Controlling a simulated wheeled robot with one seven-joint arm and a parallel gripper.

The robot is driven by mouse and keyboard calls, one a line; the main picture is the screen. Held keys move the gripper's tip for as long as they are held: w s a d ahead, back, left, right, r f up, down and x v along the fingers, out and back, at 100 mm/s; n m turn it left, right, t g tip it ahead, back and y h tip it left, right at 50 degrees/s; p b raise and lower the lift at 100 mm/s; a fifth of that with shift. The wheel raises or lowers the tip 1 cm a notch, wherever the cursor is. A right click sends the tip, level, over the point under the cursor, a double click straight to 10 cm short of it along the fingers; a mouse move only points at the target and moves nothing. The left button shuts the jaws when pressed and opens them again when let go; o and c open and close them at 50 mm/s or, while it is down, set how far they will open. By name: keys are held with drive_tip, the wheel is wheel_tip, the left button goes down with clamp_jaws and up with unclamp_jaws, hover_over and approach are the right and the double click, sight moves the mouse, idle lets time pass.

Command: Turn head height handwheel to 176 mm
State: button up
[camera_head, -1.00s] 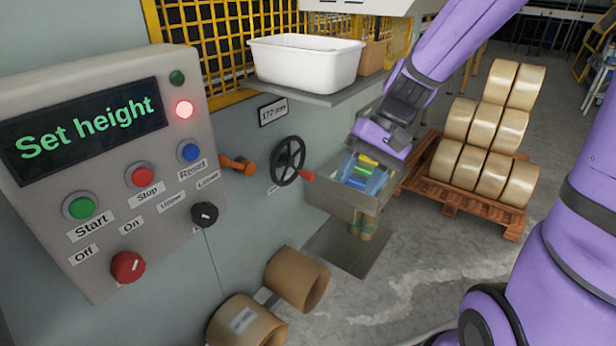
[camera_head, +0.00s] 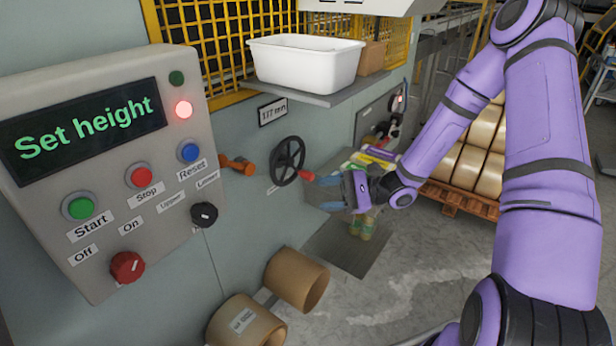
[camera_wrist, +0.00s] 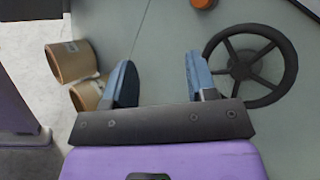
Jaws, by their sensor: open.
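The head height handwheel (camera_head: 288,160) is a dark spoked wheel on the grey machine wall, with a red crank handle (camera_head: 307,175) at its lower right. A small plate above it (camera_head: 272,111) appears to read 177 mm. My gripper (camera_head: 324,193) is just right of and slightly below the red handle, its blue fingers open and pointing toward the wall. In the wrist view my gripper (camera_wrist: 160,75) is open with nothing between its fingers, and the handwheel (camera_wrist: 287,72) is to the right of the right finger. I cannot make out the red handle in that view.
The control panel (camera_head: 60,215) reads "Set height" with a red light on. An orange knob (camera_head: 238,164) sits left of the wheel. A white tub (camera_head: 305,62) stands on a shelf above. Cardboard rolls (camera_head: 297,278) lie below. Brightly coloured items (camera_head: 375,156) are behind my gripper.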

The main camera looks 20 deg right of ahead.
sight(308, 176)
drive_tip(key=w+d+f+m+t+h, duration=0.6)
drive_tip(key=f+m+t, duration=0.3)
drive_tip(key=m+t, duration=0.55)
drive_tip(key=shift+y, duration=0.5)
drive_tip(key=x, duration=1.1)
drive_tip(key=shift+w+d+r, duration=0.1)
drive_tip(key=shift+w+r, duration=0.1)
drive_tip(key=shift+w, duration=0.1)
drive_tip(key=shift+n, duration=0.25)
clamp_jaws()
